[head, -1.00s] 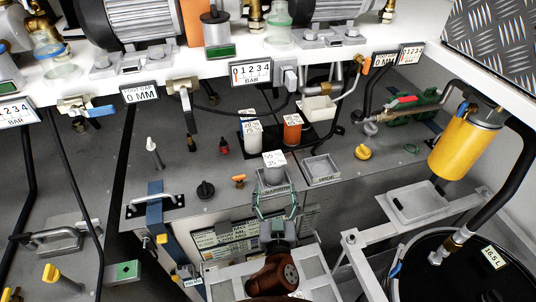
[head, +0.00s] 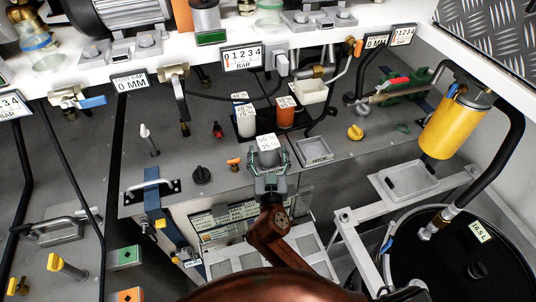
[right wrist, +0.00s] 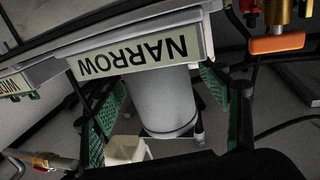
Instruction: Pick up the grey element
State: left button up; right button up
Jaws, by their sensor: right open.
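The grey element (head: 267,157) is an upright grey cylinder with a white label on its top, standing at the tray marked NARROW. My right gripper (head: 268,172) is at the cylinder from the front. Its green-padded fingers stand open, one on each side of the cylinder, with gaps visible in the wrist view. The cylinder's lower front is hidden by the gripper in the head view. My left gripper is not in view.
A white element (head: 246,124) and an orange element (head: 285,116) stand just behind. An empty grey tray (head: 314,152) is close on the right. A white shelf edge (head: 205,60) with hoses and valves runs above. A yellow canister (head: 447,130) stands at right.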

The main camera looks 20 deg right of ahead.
jog(key=shift+c, duration=0.5)
jog(key=shift+r, duration=0.1)
jog(key=c, duration=1.6)
